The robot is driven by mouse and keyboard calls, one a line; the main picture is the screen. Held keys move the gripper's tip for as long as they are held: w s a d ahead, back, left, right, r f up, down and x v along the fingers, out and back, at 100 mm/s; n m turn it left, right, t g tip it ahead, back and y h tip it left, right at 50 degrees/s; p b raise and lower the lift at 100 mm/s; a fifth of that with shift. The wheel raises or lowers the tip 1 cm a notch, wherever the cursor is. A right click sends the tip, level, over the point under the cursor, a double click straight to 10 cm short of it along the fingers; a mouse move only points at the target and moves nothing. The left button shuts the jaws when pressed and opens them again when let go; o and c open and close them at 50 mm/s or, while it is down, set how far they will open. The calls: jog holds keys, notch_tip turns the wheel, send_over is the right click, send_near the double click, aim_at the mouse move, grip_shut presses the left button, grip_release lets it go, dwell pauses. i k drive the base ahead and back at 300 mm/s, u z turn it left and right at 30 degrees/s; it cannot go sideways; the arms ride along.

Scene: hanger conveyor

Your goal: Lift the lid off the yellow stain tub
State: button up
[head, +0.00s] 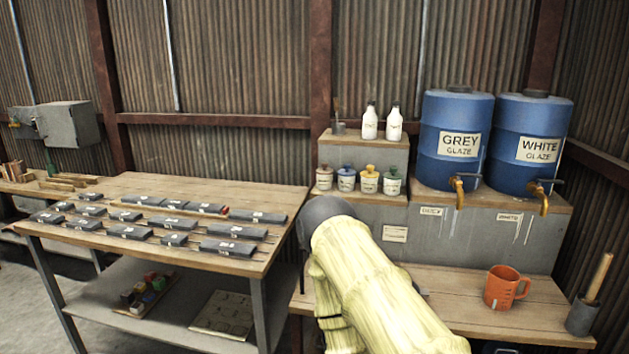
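The yellow stain tub (369,182) is a small pale pot with a yellow lid that has a knob on top. Its lid sits on it. It stands third from the left in a row of similar tubs on the lower step of a grey stand with wooden tops. A blue-lidded tub (346,181) is on its left and a green-lidded tub (392,183) on its right. A brown-lidded tub (324,179) is at the left end. My pale yellow arm crosses the front of the stand, below the tubs. My gripper cannot be made out.
Two white bottles (370,123) stand on the upper step. Blue grey-glaze (455,115) and white-glaze (530,115) barrels with brass taps stand to the right. An orange mug (500,288) sits on the bench. A table (150,190) with several dark blocks is at left.

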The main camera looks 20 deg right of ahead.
aim_at(368, 173)
jog(key=z, duration=0.3)
jog(key=i, duration=0.95)
jog(key=z, duration=0.85)
